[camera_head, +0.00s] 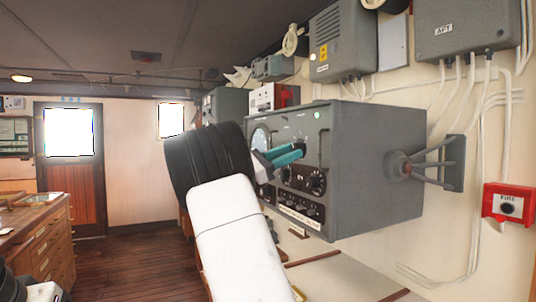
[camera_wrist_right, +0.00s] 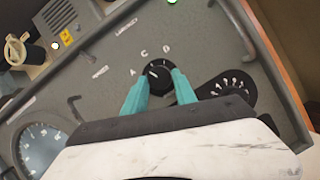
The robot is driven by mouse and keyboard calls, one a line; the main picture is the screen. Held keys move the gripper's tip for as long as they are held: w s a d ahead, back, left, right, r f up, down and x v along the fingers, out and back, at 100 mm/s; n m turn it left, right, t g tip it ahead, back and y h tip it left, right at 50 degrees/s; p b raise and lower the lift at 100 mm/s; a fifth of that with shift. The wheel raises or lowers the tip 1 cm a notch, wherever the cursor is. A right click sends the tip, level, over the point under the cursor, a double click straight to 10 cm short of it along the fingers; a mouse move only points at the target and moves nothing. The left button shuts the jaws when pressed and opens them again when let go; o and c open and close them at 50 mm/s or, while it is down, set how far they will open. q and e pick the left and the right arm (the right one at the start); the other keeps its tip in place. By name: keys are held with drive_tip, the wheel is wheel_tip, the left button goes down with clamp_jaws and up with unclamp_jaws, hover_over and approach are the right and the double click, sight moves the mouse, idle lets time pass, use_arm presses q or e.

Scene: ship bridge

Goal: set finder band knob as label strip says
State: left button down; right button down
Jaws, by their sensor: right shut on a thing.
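The finder is a grey box on the wall with a dial, knobs and a green light on its front panel (camera_head: 345,155). In the wrist view, the black band knob (camera_wrist_right: 158,78) has the letters A, C and D around its upper side. A small white mark on the knob lies on its left part, roughly towards A. My right gripper (camera_head: 285,156) is shut on the knob, its teal fingers on either side; it also shows in the wrist view (camera_wrist_right: 158,88). A pale strip (camera_head: 299,217) runs along the panel's lower edge, too small to read.
A second, larger black knob (camera_wrist_right: 226,92) sits close to the right finger, and a round gauge (camera_wrist_right: 43,147) is at lower left. Bar handles stand out from the panel. A red fire call box (camera_head: 509,204) is on the wall at right. Wooden drawers (camera_head: 45,240) stand far left.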

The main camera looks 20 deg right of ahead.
drive_tip(key=m+g+y, duration=0.1)
drive_tip(key=m, duration=0.4)
drive_tip(key=m+g+y, duration=0.1)
drive_tip(key=m+y, duration=0.1)
drive_tip(key=m, duration=0.3)
drive_tip(key=r+m+g+y, duration=0.1)
drive_tip(key=m+g+y, duration=0.1)
drive_tip(key=m, duration=0.4)
drive_tip(key=shift+w, duration=0.4)
drive_tip(key=c, duration=1)
unclamp_jaws()
drive_tip(key=shift+a, duration=0.1)
